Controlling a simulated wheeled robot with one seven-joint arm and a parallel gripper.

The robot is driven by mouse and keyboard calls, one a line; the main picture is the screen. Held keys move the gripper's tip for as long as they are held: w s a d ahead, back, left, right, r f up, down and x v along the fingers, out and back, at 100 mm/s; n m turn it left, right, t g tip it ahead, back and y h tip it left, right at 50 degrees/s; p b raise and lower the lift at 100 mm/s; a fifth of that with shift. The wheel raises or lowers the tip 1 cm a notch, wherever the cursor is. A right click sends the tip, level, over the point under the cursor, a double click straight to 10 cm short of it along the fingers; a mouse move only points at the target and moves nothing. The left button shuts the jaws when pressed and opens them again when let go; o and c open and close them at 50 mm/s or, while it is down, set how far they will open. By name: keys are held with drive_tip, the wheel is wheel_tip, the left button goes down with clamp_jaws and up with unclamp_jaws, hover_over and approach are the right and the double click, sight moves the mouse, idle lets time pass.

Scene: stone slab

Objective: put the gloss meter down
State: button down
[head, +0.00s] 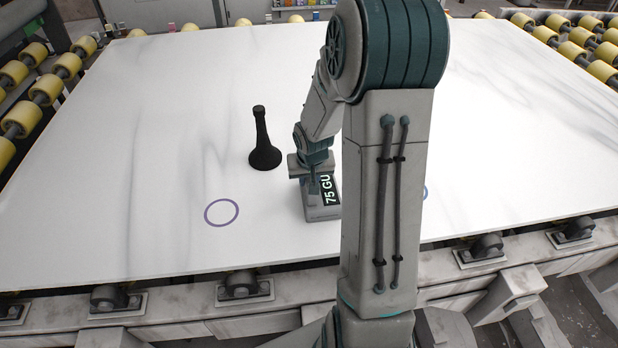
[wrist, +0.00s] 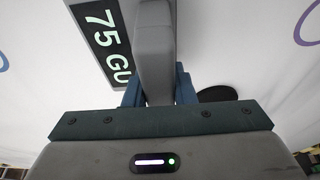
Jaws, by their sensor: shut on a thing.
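The gloss meter (head: 322,207) is a grey box with a black display reading "75 GU". It is at the near part of the white stone slab (head: 170,130). My gripper (head: 313,185) is above it and shut on its grip. In the wrist view the meter's display (wrist: 105,38) shows at upper left and its grey handle (wrist: 155,50) runs between my fingers. I cannot tell whether the meter's base touches the slab. My arm hides part of the slab to the right of the meter.
A black flared stand (head: 263,145) is upright on the slab, just behind and left of the meter. A purple ring (head: 222,212) is marked on the slab left of the meter; another (head: 425,192) is partly hidden behind my arm. Yellow rollers (head: 22,115) line the sides.

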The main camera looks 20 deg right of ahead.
drive_tip(key=c, duration=1.2)
unclamp_jaws()
drive_tip(key=shift+s+r+p, duration=0.1)
drive_tip(key=shift+r+p, duration=0.2)
drive_tip(key=shift+r, duration=0.35)
drive_tip(key=v, duration=1)
drive_tip(key=shift+s+r, duration=0.1)
drive_tip(key=shift+s, duration=0.05)
drive_tip(key=shift+s+a+r, duration=0.25)
drive_tip(key=shift+r, duration=0.2)
drive_tip(key=s+a+r+n, duration=0.1)
drive_tip(key=s+a+r, duration=0.1)
drive_tip(key=s, duration=0.3)
drive_tip(key=s+a+r+n, duration=0.1)
drive_tip(key=s+a+r, duration=0.1)
drive_tip(key=s+a, duration=0.2)
drive_tip(key=s+a+r+n+y, duration=0.1)
drive_tip(key=s+a, duration=0.3)
drive_tip(key=s, duration=0.4)
drive_tip(key=shift+r, duration=0.55)
drive_tip(key=shift+w, duration=0.1)
